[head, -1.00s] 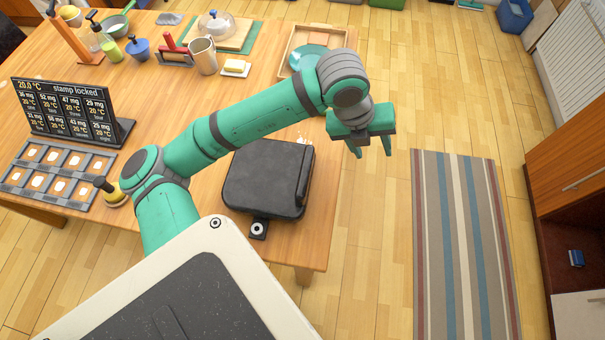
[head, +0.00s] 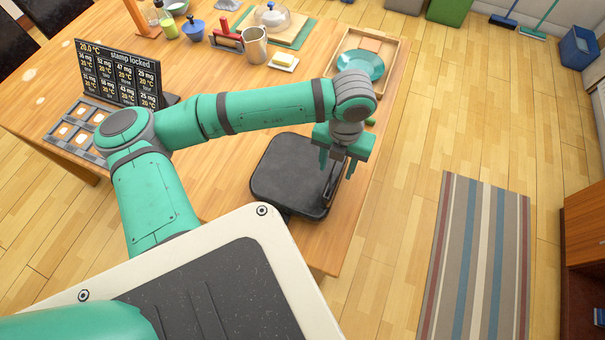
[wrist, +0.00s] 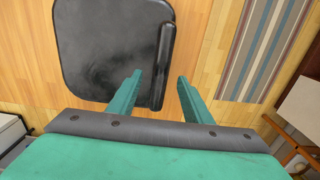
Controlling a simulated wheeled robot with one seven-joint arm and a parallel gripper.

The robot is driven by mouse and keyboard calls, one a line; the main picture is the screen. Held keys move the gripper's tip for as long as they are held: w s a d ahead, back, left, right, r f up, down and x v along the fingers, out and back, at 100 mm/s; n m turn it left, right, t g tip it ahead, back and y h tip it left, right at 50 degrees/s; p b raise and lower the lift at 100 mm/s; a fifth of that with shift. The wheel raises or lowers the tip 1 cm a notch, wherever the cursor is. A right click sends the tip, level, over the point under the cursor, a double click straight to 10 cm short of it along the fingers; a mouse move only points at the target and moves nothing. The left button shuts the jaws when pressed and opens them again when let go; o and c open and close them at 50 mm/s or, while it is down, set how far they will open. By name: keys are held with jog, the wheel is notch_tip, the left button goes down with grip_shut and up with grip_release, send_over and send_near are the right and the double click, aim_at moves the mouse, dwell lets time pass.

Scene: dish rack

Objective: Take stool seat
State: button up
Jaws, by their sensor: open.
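My gripper (head: 338,170) is open and empty, pointing down over the right side of a black, rounded-square flat appliance (head: 288,175) on the wooden table. In the wrist view its two green fingers (wrist: 159,76) are spread. The appliance's raised bar (wrist: 164,65) shows in the gap between them; whether the fingers touch it I cannot tell. No stool seat can be made out with certainty. A pale flat panel (wrist: 302,106) with brown legs or frame parts beneath it is cut off at the wrist view's right edge, and may be a stool.
A wooden tray (head: 398,58) with a teal plate (head: 360,66) lies behind my gripper. A metal cup (head: 254,46), a butter dish (head: 285,62) and a display board (head: 118,72) stand farther left. A striped rug (head: 480,260) lies on open floor to the right.

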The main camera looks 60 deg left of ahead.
aim_at(336, 173)
jog(key=shift+w+f, duration=0.1)
jog(key=shift+f, duration=2.35)
jog(key=shift+f, duration=0.2)
jog(key=shift+c, duration=0.6)
grip_shut()
